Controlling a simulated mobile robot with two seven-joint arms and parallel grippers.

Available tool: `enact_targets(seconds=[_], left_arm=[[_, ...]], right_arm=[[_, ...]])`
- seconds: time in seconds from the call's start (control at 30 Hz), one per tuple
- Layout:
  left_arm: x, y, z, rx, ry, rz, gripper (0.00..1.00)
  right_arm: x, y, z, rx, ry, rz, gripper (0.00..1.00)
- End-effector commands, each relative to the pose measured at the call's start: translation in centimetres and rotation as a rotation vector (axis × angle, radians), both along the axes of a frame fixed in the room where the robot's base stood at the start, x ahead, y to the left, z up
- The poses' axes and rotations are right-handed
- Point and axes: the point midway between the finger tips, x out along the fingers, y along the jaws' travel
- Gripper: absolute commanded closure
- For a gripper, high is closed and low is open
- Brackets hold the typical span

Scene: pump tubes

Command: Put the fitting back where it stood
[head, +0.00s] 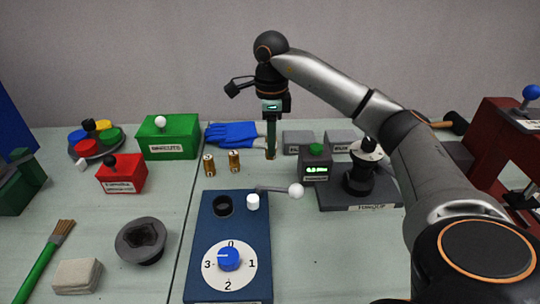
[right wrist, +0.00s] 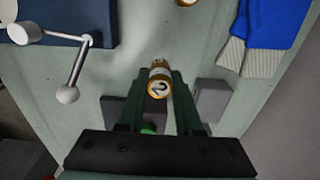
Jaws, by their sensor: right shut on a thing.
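My right gripper (head: 271,148) points down near the back middle of the table, right of the two standing brass fittings. It is shut on a brass fitting, whose end just shows at the fingertips in the head view (head: 270,155). In the right wrist view the held fitting (right wrist: 158,84) sits between the fingers, with a white end face bearing a dark mark. I cannot tell whether it touches the table. Two similar brass fittings, one left (head: 209,165) and one right (head: 234,162), stand on the table. My left gripper is not in view.
A blue panel with a dial (head: 209,284) and a white-knobbed lever (head: 296,190) lies in front of the gripper. Blue gloves (head: 230,133) lie behind the fittings. Grey blocks (head: 298,140), a green-buttoned meter (head: 315,170) and a black-based device (head: 360,180) stand to the right.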

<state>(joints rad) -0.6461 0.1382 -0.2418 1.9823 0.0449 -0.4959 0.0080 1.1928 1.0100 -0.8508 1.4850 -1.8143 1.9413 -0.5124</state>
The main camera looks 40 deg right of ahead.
Motion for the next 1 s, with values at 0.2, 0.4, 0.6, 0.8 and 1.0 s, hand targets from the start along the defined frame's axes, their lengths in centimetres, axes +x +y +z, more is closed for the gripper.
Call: enact_targets(seconds=[0.2,0.4,0.6,0.8,1.0], left_arm=[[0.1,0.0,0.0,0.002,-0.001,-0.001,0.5],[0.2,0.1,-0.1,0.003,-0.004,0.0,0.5],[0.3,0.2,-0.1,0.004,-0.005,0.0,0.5],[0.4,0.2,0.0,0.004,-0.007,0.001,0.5],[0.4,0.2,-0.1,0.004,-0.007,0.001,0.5]], right_arm=[[1.5,-1.1,-2.2,0.0,-0.001,0.001,1.0],[2.0,-1.5,-3.7,-0.002,0.001,0.001,1.0],[2.0,-1.5,-6.0,-0.001,-0.002,0.001,1.0],[2.0,-1.5,-6.0,-0.001,-0.003,0.001,1.0],[2.0,-1.5,-6.3,-0.001,-0.002,0.0,0.62]])
